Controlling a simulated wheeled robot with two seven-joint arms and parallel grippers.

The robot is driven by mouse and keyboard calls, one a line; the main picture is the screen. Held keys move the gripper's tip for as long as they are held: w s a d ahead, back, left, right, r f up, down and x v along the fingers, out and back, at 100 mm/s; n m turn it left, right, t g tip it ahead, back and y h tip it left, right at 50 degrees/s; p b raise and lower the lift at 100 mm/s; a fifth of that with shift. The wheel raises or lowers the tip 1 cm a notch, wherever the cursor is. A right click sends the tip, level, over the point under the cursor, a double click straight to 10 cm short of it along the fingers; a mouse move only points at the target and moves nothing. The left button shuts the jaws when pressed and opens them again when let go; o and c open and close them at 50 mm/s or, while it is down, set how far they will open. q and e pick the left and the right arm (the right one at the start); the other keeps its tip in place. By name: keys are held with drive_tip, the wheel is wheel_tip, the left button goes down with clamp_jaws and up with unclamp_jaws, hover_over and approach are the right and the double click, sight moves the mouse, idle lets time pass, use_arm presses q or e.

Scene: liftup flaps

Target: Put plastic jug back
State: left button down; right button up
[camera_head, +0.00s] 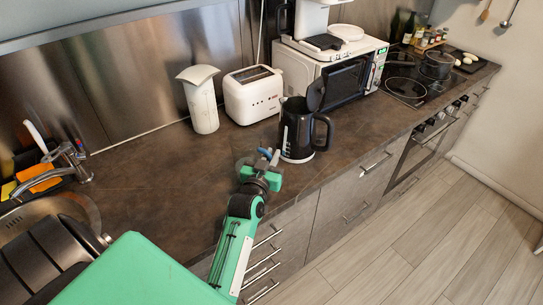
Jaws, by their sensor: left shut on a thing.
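My left gripper (269,158) reaches over the counter's front part, just left of the black kettle. It is shut on a small blue-and-grey thing (264,152), mostly hidden by the fingers and wrist. I cannot tell whether this is the plastic jug. A white jug-like container (201,103) with a wide, slanted top stands upright near the back wall, left of the toaster and apart from the gripper. The black kettle (294,130) stands upright on the counter with its handle to the right. I cannot tell whether the gripper touches it. My right gripper is not in view.
A white toaster (253,94) and a white microwave (330,72) stand along the back. A hob (407,88) with a pot (436,64) is at the right. A sink with a tap (70,160) is at the left. The counter (150,178) between sink and kettle is mostly clear.

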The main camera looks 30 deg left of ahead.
use_arm(q)
drive_tip(key=shift+f, duration=0.1)
drive_tip(key=c, duration=1.4)
unclamp_jaws()
drive_tip(key=shift+c, duration=0.2)
drive_tip(key=p+v, duration=0.3)
drive_tip(key=v, duration=0.9)
drive_tip(key=shift+d, duration=0.1)
